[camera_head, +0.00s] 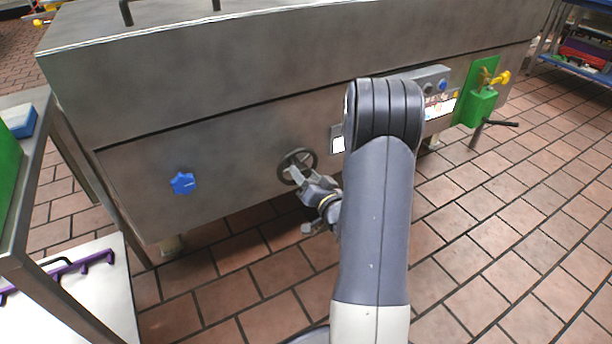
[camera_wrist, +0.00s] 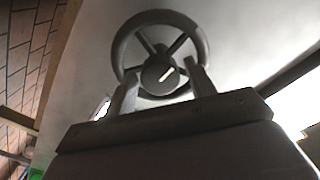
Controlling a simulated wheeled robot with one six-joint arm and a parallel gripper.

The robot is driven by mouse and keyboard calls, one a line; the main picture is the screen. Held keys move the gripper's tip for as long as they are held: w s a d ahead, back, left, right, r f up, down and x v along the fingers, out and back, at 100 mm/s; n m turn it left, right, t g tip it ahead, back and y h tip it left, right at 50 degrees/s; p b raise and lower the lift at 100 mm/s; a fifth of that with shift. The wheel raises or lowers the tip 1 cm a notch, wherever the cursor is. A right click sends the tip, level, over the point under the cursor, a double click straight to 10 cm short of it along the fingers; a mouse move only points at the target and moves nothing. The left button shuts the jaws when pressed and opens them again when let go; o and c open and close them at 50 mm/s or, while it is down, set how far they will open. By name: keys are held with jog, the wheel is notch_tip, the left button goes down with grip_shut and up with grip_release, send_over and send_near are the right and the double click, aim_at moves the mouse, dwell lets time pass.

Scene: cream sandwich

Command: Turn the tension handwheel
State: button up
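The dark grey spoked handwheel (camera_head: 312,157) is on the front panel of the steel machine. In the wrist view the handwheel (camera_wrist: 160,16) fills the top middle, with its round hub and a pale mark on it. My gripper (camera_head: 298,176) is at the wheel's lower part. In the wrist view my gripper (camera_wrist: 162,76) has its two fingers spread, one on each side of the hub, overlapping the lower rim. Nothing is clamped between them. I cannot tell whether the fingertips touch the wheel.
A blue star knob (camera_head: 183,183) sits on the panel to the left. A control box (camera_head: 433,82) and a green bracket (camera_head: 481,100) with a crank handle are to the right. A metal table (camera_head: 40,150) and a white board (camera_head: 95,290) stand at left. Tiled floor is open at right.

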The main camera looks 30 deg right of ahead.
jog(key=shift+o, duration=0.6)
jog(key=shift+s, duration=0.35)
jog(key=s+p, duration=0.1)
jog(key=s, duration=0.9)
jog(key=shift+d+p, duration=0.2)
jog(key=shift+p, duration=0.1)
jog(key=w+b, duration=0.1)
jog(key=w, duration=1)
jog(key=shift+a+b, duration=0.2)
jog(key=shift+b, duration=0.15)
jog(key=shift+s, duration=0.15)
